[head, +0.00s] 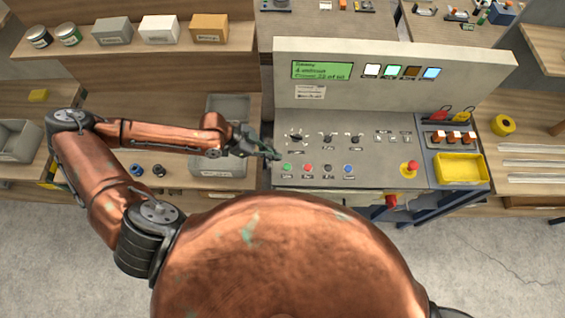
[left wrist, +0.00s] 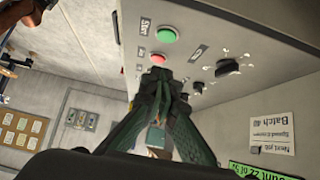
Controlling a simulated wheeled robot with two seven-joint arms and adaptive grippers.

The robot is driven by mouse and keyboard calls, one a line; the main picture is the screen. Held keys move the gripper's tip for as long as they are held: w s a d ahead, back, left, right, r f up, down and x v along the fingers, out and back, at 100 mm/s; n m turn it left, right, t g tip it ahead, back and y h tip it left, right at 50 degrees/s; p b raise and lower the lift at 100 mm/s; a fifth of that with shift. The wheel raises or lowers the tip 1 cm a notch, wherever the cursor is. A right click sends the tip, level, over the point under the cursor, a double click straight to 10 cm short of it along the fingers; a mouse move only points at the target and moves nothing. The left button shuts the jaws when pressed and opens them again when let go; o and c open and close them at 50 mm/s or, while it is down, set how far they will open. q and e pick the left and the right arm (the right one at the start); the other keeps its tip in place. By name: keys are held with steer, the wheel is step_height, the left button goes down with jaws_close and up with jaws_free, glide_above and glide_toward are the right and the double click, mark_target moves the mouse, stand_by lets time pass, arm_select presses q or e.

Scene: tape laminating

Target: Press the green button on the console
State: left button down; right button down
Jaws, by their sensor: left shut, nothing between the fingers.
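The console (head: 385,172) stands in front of me with a row of buttons along its near edge. The green button (head: 287,167) is the leftmost, beside the red button (head: 308,168). In the left wrist view the green button (left wrist: 166,35) sits just beyond the fingertips, with the red button (left wrist: 159,58) closer to them in the picture. My left gripper (head: 275,156) is shut and empty at the console's left edge, just up and left of the green button. In the left wrist view its fingertips (left wrist: 162,76) are together; I see no contact with the green button. My right gripper is out of view.
Dark knobs (head: 296,137) stand behind the buttons. A red emergency stop (head: 410,167) and a yellow tray (head: 461,169) are to the right. A lit green display (head: 321,70) is on the upright panel. A grey bin (head: 222,167) is left of the console.

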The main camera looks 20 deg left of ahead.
mark_target(290, 167)
arm_select(q)
steer(key=x, duration=0.3)
steer(key=shift+d+f, duration=0.15)
steer(key=shift+d, duration=0.1)
step_height(290, 167, down, 3)
steer(key=shift+d+f+p, duration=0.1)
steer(key=shift+f+p, duration=0.05)
steer(key=shift+p, duration=0.3)
steer(key=shift+f, duration=0.5)
